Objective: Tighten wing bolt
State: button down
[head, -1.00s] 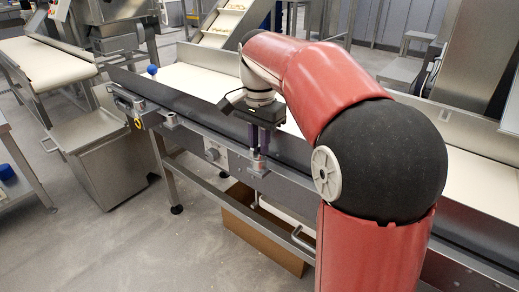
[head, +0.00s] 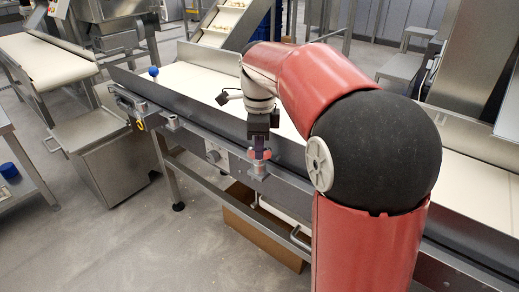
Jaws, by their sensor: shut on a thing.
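My gripper (head: 259,153) points down at the near side rail of the long conveyor. It is shut on the wing bolt (head: 266,154), of which a small reddish part shows at the fingertips. The bolt sits on top of a metal clamp block (head: 258,171) on the rail. The fingers hide most of the bolt, and its thread is not visible. A similar metal block (head: 171,122) stands farther left on the same rail, with nothing gripping it.
The conveyor's pale belt (head: 195,79) runs behind the dark side rail (head: 200,105). A cardboard box (head: 262,228) lies under the frame. Open floor (head: 130,240) is at the front left.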

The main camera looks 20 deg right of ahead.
jog(key=shift+m, duration=0.4)
jog(key=shift+r+m+p, duration=0.1)
jog(key=shift+m+p, duration=0.25)
jog(key=shift+m, duration=0.25)
jog(key=c, duration=1.8)
grip_release()
jog(key=o, duration=0.6)
jog(key=shift+o, duration=0.2)
jog(key=shift+r+p, duration=0.5)
jog(key=shift+r, duration=2.85)
